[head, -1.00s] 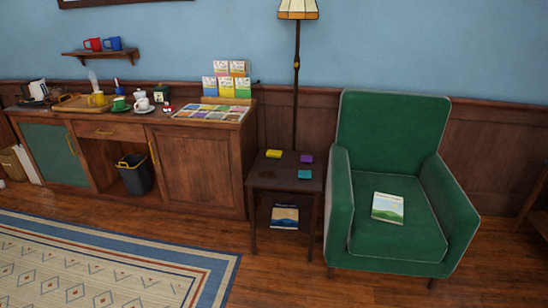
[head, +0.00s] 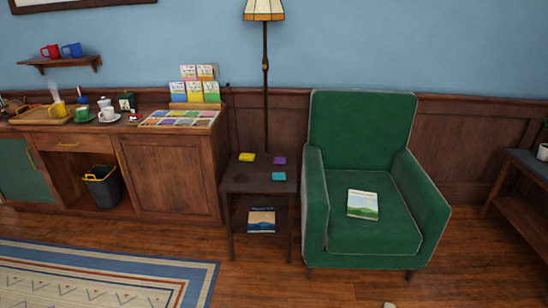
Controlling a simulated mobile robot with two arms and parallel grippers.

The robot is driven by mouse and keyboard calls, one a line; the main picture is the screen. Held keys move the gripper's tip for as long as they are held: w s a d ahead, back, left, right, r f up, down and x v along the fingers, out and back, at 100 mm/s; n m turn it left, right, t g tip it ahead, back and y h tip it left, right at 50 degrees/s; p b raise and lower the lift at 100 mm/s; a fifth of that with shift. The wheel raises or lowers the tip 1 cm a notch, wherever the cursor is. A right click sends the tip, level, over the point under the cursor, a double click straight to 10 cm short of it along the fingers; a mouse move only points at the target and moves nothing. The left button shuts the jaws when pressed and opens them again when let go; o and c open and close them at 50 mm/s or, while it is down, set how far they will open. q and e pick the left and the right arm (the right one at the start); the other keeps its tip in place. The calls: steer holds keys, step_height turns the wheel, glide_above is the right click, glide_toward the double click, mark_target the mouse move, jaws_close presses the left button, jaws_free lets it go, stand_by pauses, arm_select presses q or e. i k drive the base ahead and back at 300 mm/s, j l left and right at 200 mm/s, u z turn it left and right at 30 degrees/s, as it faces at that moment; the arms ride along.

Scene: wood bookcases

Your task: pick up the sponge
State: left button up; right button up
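Three small flat blocks lie apart on the dark wooden side table (head: 237,184) between the cabinet and the armchair. The yellow block (head: 247,157) is at the back left, the purple block (head: 280,160) at the back right, and the teal block (head: 279,176) at the front right. They look sponge-like, but they are too small for me to tell which is the sponge. Neither of my grippers is in view.
A green armchair (head: 361,130) with a book (head: 362,205) on its seat stands right of the table. A floor lamp (head: 265,70) stands behind the table. A wooden cabinet (head: 170,178) is at left, a bench (head: 525,200) at far right. Floor in front is mostly clear.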

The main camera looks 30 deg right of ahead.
mark_target(244, 158)
steer(key=i+j+z, duration=0.1)
steer(key=i+z, duration=0.25)
steer(key=i, duration=0.15)
steer(key=i+j+z, duration=0.35)
steer(key=i, duration=0.15)
steer(key=i+l, duration=0.05)
steer(key=l, duration=0.05)
